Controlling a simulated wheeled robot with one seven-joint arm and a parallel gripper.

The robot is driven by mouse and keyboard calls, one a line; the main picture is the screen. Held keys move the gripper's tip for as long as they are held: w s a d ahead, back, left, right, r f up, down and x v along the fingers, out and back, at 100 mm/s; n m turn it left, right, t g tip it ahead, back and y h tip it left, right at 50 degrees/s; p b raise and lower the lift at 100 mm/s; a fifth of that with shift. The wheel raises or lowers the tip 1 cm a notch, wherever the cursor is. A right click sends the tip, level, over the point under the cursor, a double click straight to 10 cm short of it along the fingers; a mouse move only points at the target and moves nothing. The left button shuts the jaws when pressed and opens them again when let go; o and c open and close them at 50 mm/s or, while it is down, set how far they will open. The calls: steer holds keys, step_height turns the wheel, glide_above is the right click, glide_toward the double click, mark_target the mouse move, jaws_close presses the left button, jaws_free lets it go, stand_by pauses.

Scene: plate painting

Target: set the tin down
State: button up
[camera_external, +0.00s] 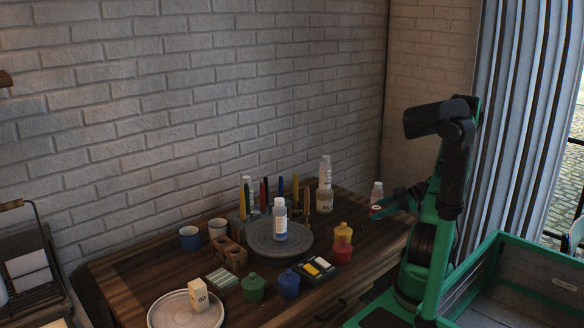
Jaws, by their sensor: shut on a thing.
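My gripper (380,210) is at the right end of the wooden table (135,275), low over or near its right edge. It is shut on a small red thing with a pale mark (376,208), which looks like the tin. It is small and partly covered by the fingers. I cannot tell whether its underside touches the table. A white bottle (377,188) shows just behind the gripper.
A round grey turntable (262,245) carries a white bottle (280,220). Yellow (343,231) and red (342,252) pots stand left of my gripper. Green (253,288) and blue (289,283) pots, a paint box (314,268) and a plate (163,315) are nearer the front.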

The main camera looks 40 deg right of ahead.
steer(key=w+a+r+m+t+h, duration=0.3)
steer(key=w+r+m+h, duration=0.2)
steer(key=w+r, duration=0.55)
steer(key=w+a+r+m+t+h, duration=0.3)
steer(key=w+r, duration=0.4)
steer(key=r, duration=0.6)
steer(key=w+a+r+m+g+h, duration=0.1)
steer(key=w+a+r+m+h, duration=0.1)
steer(key=w+a, duration=0.3)
steer(key=a+f+n+y, duration=0.1)
steer(key=a+f, duration=0.2)
steer(key=f, duration=0.3)
steer(key=a+f+n+y, duration=0.1)
steer(key=a+f, duration=0.2)
steer(key=f, duration=0.4)
steer(key=w+a+f+n+y, duration=0.1)
steer(key=a+f, duration=0.3)
steer(key=f, duration=0.3)
steer(key=shift+g, duration=0.4)
